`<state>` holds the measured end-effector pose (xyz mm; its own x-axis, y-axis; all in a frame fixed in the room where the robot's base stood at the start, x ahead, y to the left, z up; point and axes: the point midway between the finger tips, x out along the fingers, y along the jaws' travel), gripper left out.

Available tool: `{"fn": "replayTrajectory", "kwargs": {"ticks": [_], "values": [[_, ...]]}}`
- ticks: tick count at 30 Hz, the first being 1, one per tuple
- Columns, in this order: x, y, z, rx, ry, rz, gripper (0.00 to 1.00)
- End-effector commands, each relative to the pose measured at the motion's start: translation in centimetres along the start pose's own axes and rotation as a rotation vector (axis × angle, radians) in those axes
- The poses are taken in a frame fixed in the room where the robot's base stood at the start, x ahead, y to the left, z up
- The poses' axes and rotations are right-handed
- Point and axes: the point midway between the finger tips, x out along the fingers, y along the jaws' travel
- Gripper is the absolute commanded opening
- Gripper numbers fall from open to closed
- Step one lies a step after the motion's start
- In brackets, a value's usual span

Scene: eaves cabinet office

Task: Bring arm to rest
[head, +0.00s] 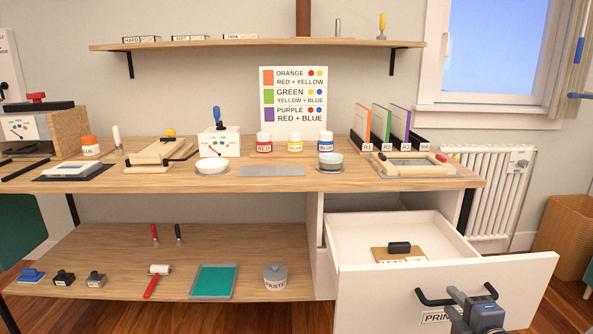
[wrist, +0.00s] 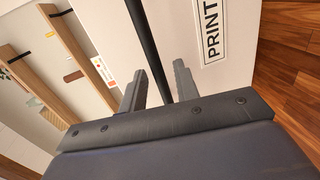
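My gripper (head: 460,298) is at the lower right of the head view, in front of the open white drawer (head: 540,275) and close to its black bar handle (head: 425,298). In the wrist view, the two fingers of my gripper (wrist: 160,88) stand apart. The dark handle bar (wrist: 148,45) runs between them, with a visible gap on both sides. The fingers hold nothing that I can see. The drawer front with its "PRIN..." label (wrist: 212,30) is just beyond the fingers; my gripper partly hides this label in the head view.
The drawer sticks out below the right end of the workbench (head: 330,184). A stamp-like block with a black handle (head: 399,248) lies in it. Jars and tools stand on the bench, and several items on the lower shelf (head: 110,245). A radiator (head: 490,190) and wooden bin (head: 565,225) are at right.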

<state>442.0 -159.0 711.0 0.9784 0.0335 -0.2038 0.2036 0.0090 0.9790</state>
Motion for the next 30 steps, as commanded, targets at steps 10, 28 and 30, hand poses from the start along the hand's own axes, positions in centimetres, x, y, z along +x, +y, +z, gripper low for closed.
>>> {"fn": "replayTrajectory", "kwargs": {"ticks": [10, 28, 30], "values": [[1.7, 0.1, 0.0, 0.000, 0.000, 0.001, 0.30], [0.5, -1.9, 0.9, 0.121, -0.062, -0.037, 0.30], [0.0, -2.7, 1.3, 0.168, -0.086, -0.051, 0.30]]}}
